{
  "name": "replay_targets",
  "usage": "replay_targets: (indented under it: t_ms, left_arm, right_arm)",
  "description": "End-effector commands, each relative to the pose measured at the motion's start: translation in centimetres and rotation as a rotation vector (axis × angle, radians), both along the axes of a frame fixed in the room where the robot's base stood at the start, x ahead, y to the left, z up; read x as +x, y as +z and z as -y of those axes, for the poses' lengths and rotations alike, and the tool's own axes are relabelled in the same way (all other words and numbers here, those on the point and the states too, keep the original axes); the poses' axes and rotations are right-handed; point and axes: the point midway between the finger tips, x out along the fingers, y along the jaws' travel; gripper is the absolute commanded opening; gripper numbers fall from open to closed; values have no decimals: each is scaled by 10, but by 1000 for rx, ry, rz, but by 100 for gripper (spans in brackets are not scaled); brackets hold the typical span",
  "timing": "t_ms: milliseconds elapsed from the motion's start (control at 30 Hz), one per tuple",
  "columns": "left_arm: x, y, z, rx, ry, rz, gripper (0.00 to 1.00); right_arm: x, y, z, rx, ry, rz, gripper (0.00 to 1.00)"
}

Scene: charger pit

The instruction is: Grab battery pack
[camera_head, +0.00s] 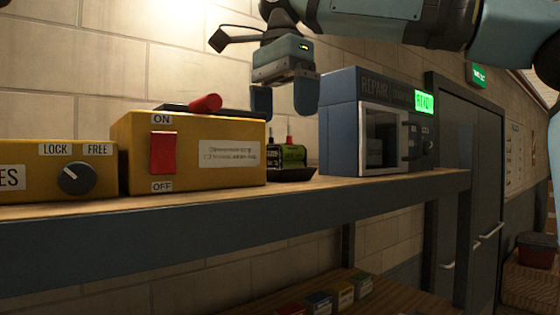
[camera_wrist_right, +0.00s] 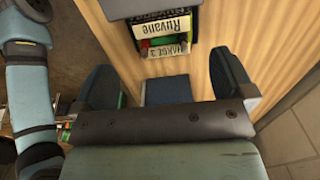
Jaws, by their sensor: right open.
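The battery pack (camera_head: 293,153) is a small green and black block with a red part on top. It sits in a dark holder (camera_head: 290,174) on the shelf, between the yellow switch box and the repair unit. In the right wrist view the battery pack (camera_wrist_right: 165,28) shows at the top, partly cut off, with a "Ruvane" label. My right gripper (camera_head: 283,106) is open and empty, fingers pointing down, above the battery pack and apart from it. Its two fingers (camera_wrist_right: 162,72) also show in the wrist view, on either side of bare wood. My left gripper is not in view.
A yellow box (camera_head: 230,130) with a red ON/OFF switch stands left of the battery pack. The repair unit (camera_head: 345,92) with a green lit display stands to the right. A yellow LOCK/FREE box (camera_head: 95,178) is farther left. The shelf front (camera_head: 250,213) is dark. A lower shelf holds several small blocks.

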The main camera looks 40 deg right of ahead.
Motion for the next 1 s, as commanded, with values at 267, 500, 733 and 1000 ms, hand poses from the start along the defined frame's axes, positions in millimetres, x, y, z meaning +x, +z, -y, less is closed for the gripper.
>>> replay_targets:
  t_ms: [267, 500, 733, 1000]
  left_arm:
    - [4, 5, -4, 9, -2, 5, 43]
    - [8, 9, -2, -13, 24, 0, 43]
    - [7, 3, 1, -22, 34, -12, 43]
    - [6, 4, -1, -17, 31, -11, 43]
  right_arm:
    - [0, -22, 0, 1, 1, -2, 100]
    - [0, -57, -1, 1, 0, -2, 100]
    - [0, -64, -1, 0, -2, 1, 100]
    - [0, -64, -1, 0, -2, 1, 56]
